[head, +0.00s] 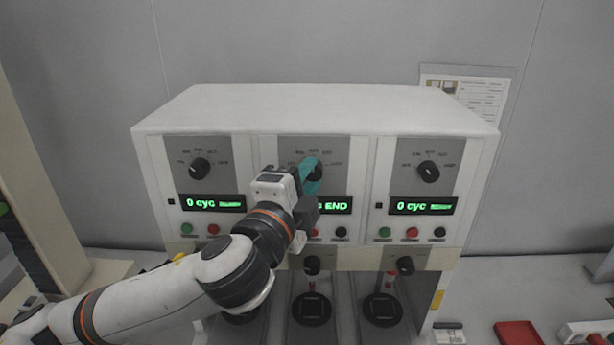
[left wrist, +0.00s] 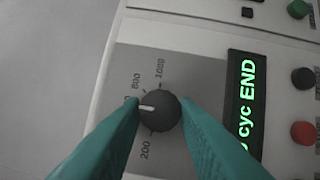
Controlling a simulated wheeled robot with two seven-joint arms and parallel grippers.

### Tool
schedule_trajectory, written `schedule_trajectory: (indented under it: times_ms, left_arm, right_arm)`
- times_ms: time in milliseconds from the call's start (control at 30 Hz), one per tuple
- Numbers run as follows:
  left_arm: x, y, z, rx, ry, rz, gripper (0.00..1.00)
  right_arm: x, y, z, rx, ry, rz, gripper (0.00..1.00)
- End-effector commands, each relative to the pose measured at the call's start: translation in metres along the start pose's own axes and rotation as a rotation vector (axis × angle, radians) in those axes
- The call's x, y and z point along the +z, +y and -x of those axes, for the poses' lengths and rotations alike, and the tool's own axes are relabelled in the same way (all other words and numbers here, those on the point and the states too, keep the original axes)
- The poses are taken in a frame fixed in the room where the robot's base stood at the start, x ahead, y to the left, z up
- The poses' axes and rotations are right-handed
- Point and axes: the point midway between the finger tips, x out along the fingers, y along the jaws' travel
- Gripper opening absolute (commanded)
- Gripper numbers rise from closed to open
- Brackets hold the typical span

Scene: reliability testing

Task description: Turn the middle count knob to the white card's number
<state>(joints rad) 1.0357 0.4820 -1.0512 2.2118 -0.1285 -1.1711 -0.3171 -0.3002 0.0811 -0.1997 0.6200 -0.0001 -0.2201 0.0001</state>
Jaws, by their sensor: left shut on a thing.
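The middle count knob (left wrist: 160,111) is round and black with a white pointer line. In the left wrist view the pointer aims left, towards a number mostly hidden behind a finger; 200, 800 and 1000 are readable around it. My left gripper (head: 311,172) has teal fingers, which also show in the left wrist view (left wrist: 160,112), shut on the knob from both sides. In the head view the gripper covers most of the knob. The middle display (left wrist: 246,105) reads "cyc END" in green, partly covered. I cannot identify the white card or read its number.
The left knob (head: 199,168) and right knob (head: 428,171) sit on matching panels; their displays (head: 213,203) (head: 422,206) read "0 cyc". Coloured buttons line the front below. A printed sheet (head: 478,97) hangs on the wall. A red tray (head: 518,334) lies at lower right.

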Motion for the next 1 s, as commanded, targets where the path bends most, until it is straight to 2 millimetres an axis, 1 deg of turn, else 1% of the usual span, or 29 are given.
schedule_trajectory:
  times_ms: [133, 167, 200, 267, 300, 567, 667, 767, 867, 1000]
  left_arm:
    - [0.0, -0.001, 0.0, -0.003, -0.001, 0.0, 0.05]
    - [0.0, -0.001, 0.0, -0.003, -0.001, 0.001, 0.31]
    - [0.0, -0.001, 0.0, -0.003, -0.001, 0.001, 0.38]
    - [0.0, -0.001, 0.0, -0.002, -0.001, 0.001, 0.47]
    - [0.0, -0.001, 0.0, -0.002, 0.0, 0.001, 0.49]
    - [0.0, -0.001, 0.001, -0.001, 0.0, 0.002, 0.49]
    - [0.0, -0.002, 0.007, 0.001, -0.002, 0.002, 0.49]
    - [0.0, -0.004, 0.02, 0.0, -0.003, 0.004, 0.49]
    - [0.0, -0.006, 0.042, 0.002, -0.004, 0.003, 0.49]
    - [0.0, -0.006, 0.077, 0.001, -0.005, 0.002, 0.49]
  right_arm:
    - [0.0, 0.0, 0.0, 0.0, 0.0, 0.0, 0.56]
    - [0.0, 0.0, 0.0, 0.0, 0.0, 0.0, 0.56]
    - [0.0, 0.0, 0.0, 0.0, 0.0, 0.0, 0.56]
    - [0.0, 0.0, 0.0, 0.0, 0.0, 0.0, 0.56]
    - [0.0, 0.0, 0.0, 0.001, 0.0, 0.0, 0.56]
    - [0.0, 0.001, -0.001, 0.001, 0.0, 0.0, 0.56]
    - [0.0, 0.002, -0.005, 0.002, 0.0, 0.0, 0.56]
    - [-0.001, 0.002, -0.014, 0.002, 0.0, 0.0, 0.56]
    - [-0.002, 0.002, -0.026, 0.002, -0.001, 0.0, 0.56]
    - [-0.003, 0.003, -0.041, 0.002, -0.001, 0.0, 0.56]
